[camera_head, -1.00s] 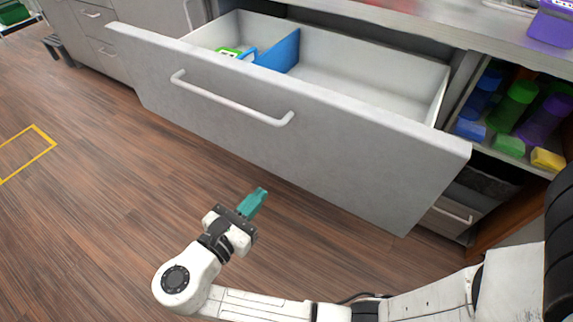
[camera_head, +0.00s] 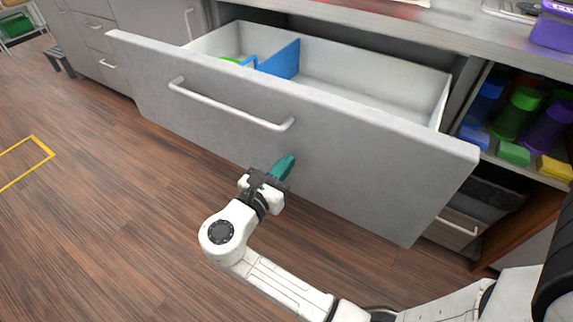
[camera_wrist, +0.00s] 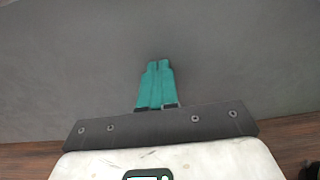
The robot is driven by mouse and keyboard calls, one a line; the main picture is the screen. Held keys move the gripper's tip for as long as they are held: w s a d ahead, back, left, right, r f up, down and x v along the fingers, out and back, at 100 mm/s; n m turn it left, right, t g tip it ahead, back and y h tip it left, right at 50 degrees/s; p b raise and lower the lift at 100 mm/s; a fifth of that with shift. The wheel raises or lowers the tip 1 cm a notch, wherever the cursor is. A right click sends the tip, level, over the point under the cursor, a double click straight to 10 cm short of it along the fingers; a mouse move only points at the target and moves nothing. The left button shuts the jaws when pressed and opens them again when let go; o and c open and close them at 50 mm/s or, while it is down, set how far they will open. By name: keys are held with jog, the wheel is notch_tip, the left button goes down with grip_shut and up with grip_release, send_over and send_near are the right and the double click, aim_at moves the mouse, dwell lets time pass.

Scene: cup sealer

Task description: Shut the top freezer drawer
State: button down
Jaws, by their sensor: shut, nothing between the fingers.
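The freezer drawer (camera_head: 370,170) is pulled out, with a wide grey front and a white-walled inside. Its bar handle (camera_head: 230,107) runs along the upper front. My gripper (camera_head: 289,158) has teal fingers, shut and empty, below the handle's right end and in front of the drawer face. In the wrist view the shut fingers (camera_wrist: 158,68) point at the grey drawer front (camera_wrist: 70,70), which fills most of the picture. I cannot tell whether the fingertips touch the face.
Inside the drawer are a blue divider (camera_head: 281,60) and a green item (camera_head: 232,61). A shelf at right holds several coloured bottles, including a green one (camera_head: 515,112). A counter (camera_head: 400,25) runs above.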

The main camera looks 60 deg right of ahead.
jog(key=shift+d, duration=0.45)
jog(key=w+d+b, duration=0.1)
jog(key=d+b, duration=0.1)
jog(key=d, duration=3.8)
jog(key=shift+w+d+b, duration=0.2)
jog(key=shift+w+b, duration=0.1)
jog(key=shift+r, duration=0.25)
